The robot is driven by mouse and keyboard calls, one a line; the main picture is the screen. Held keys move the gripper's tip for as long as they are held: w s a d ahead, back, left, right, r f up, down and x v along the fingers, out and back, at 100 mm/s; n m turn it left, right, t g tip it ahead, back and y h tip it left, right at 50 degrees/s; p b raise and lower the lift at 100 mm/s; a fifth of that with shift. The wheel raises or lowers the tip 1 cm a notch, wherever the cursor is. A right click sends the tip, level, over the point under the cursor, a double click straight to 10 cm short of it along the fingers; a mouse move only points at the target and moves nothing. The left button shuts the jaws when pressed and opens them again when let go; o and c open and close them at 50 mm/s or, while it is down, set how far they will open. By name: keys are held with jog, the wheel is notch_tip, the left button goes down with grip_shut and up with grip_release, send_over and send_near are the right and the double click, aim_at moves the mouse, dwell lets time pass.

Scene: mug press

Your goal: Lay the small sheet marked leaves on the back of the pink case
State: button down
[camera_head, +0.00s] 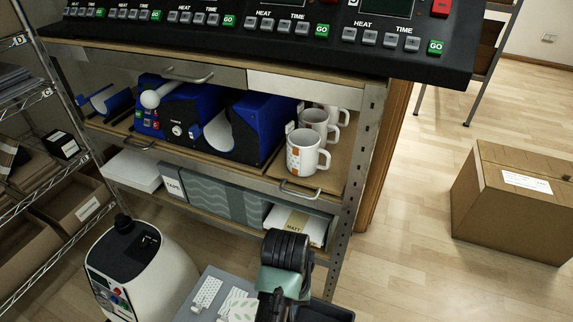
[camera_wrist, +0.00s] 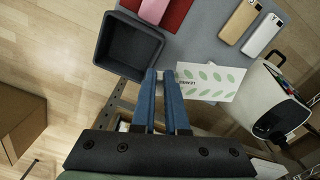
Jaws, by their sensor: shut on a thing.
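The small leaves sheet (camera_wrist: 212,82) is white with rows of green leaves and a printed label near its left end. My gripper (camera_wrist: 162,73) has its blue fingers close together at that left end, shut on the sheet; the exact grip is hard to see. The sheet stretches to the right of the fingertips over the grey worktop. It also shows in the head view (camera_head: 238,303), left of my wrist. The pink case (camera_wrist: 153,10) lies on a red mat at the top of the wrist view, beyond the fingertips and partly cut off. The head view does not show the case.
A dark open bin (camera_wrist: 128,50) stands left of my fingers. A tan case (camera_wrist: 236,22) and a white case (camera_wrist: 262,35) lie at the upper right. A white rounded machine (camera_head: 140,275) stands left of the worktop. Shelving with mugs (camera_head: 307,150) is behind.

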jog(key=s+r+p, duration=0.2)
jog(key=r+p, duration=1)
jog(key=s+r+p, duration=0.3)
jog(key=r+p, duration=0.8)
jog(key=shift+r+p, duration=0.35)
jog(key=shift+p, duration=0.05)
jog(key=shift+d, duration=0.15)
